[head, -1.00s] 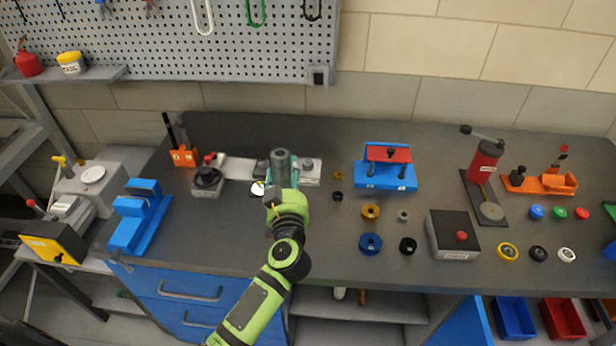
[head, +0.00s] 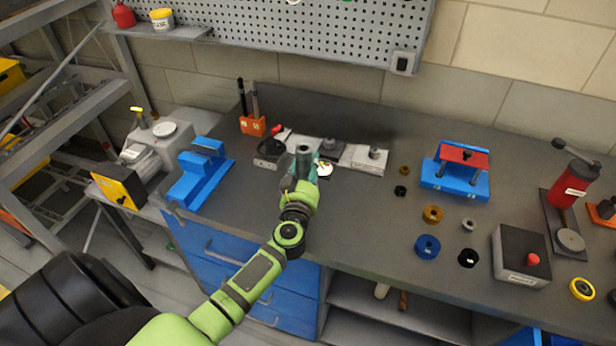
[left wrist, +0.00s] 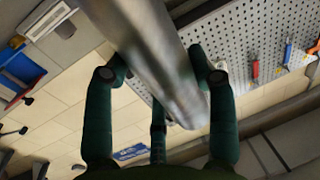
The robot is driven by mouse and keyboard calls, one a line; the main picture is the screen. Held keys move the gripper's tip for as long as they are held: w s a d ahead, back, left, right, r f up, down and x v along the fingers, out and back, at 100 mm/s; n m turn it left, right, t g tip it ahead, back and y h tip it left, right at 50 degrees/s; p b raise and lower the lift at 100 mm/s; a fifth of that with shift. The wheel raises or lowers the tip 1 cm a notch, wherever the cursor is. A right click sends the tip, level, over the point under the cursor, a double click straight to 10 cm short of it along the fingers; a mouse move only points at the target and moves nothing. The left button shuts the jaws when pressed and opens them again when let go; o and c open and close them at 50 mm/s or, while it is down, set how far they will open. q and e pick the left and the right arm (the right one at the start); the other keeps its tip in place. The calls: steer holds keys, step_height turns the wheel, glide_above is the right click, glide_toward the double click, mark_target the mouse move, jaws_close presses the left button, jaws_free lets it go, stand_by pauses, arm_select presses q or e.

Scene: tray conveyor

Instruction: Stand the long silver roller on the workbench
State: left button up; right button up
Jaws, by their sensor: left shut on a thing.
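My left gripper (head: 303,170) is above the workbench (head: 340,235), with its green arm coming up from the lower left. Its dark green fingers are shut around the long silver roller (left wrist: 160,60). In the left wrist view the roller is a shiny metal cylinder running from the top edge down between the fingers. In the head view only a short grey end of the roller (head: 304,153) shows above the fingers; the rest is hidden. I cannot tell whether it touches the bench. My right gripper is not in view.
Behind the gripper lies a fixture strip (head: 362,157). A blue vise-like block (head: 200,172) and an orange holder (head: 252,126) stand to the left. A blue and red press (head: 455,172), several rings and a button box (head: 520,257) stand to the right.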

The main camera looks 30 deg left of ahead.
arm_select(q)
steer(key=shift+f, duration=0.45)
steer(key=o, duration=1.4)
steer(key=shift+f, duration=0.2)
steer(key=shift+o, duration=0.2)
steer(key=shift+s+d+r, duration=0.1)
steer(key=shift+r, duration=0.1)
steer(key=v, duration=1.2)
